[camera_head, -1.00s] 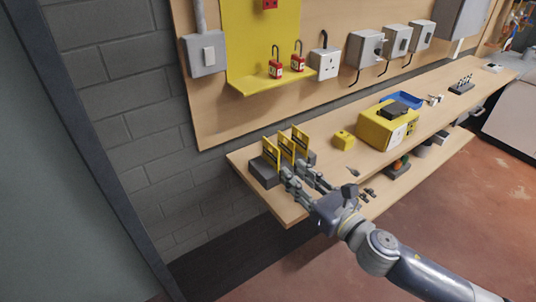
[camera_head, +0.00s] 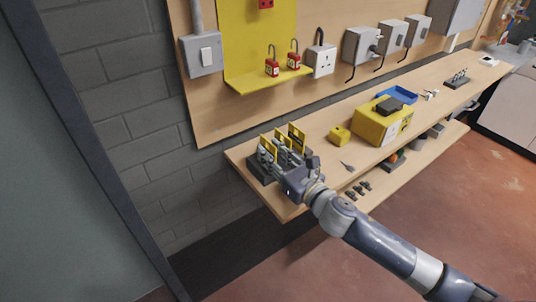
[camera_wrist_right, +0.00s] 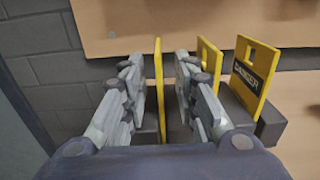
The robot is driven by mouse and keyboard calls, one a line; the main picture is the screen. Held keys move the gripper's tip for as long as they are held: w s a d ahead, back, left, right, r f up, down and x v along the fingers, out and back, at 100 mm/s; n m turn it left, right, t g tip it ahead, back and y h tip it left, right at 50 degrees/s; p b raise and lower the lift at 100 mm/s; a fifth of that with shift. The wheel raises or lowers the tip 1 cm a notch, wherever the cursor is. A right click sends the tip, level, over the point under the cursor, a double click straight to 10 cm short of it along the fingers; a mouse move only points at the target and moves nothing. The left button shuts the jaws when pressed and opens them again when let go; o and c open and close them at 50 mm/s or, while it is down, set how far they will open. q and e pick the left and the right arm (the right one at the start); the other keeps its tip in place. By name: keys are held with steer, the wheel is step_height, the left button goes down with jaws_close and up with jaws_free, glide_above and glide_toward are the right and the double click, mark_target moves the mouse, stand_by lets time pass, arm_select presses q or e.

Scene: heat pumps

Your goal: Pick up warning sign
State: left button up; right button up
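Several yellow and black warning signs stand upright in a row on a dark grey holder (camera_head: 257,170) at the near left end of the bench. In the right wrist view, the leftmost warning sign (camera_wrist_right: 159,85) shows edge-on between the fingers of my right gripper (camera_wrist_right: 155,70). These fingers are apart, one on each side of the sign, with gaps to it. A second sign (camera_wrist_right: 207,60) and a third sign (camera_wrist_right: 253,72), reading DANGER, stand to the right. In the head view, my right gripper (camera_head: 273,154) partly hides the signs. My left gripper is not in view.
A small yellow block (camera_head: 339,136), a large yellow box (camera_head: 383,122) and a blue tray (camera_head: 397,95) are on the wooden bench (camera_head: 330,180). Red padlocks (camera_head: 272,67) stand on the yellow shelf above. The wooden backboard rises close behind the signs.

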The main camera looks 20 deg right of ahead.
jaws_close()
